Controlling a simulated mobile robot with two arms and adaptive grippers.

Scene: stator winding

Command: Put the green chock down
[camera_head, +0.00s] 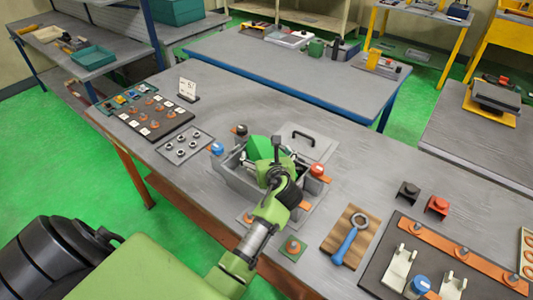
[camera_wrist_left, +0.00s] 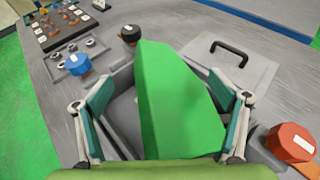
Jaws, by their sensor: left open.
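The green chock (camera_head: 262,146) is in or just above the grey open box (camera_head: 236,183) on the near bench. In the left wrist view the chock (camera_wrist_left: 172,100) is a large green wedge, tilted, with its lower end hidden by my gripper body. My left gripper (camera_head: 278,160) is over the box. In the left wrist view its two teal finger pads (camera_wrist_left: 160,95) stand wide apart on either side of the chock, with gaps visible. Whether the chock rests on the box floor cannot be seen. My right gripper is not in view.
A blue-capped part (camera_head: 217,149) and red-capped part (camera_head: 317,170) flank the box. A lid with a black handle (camera_head: 303,134) lies behind. A blue ring wrench (camera_head: 350,240) lies on a wooden board at right.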

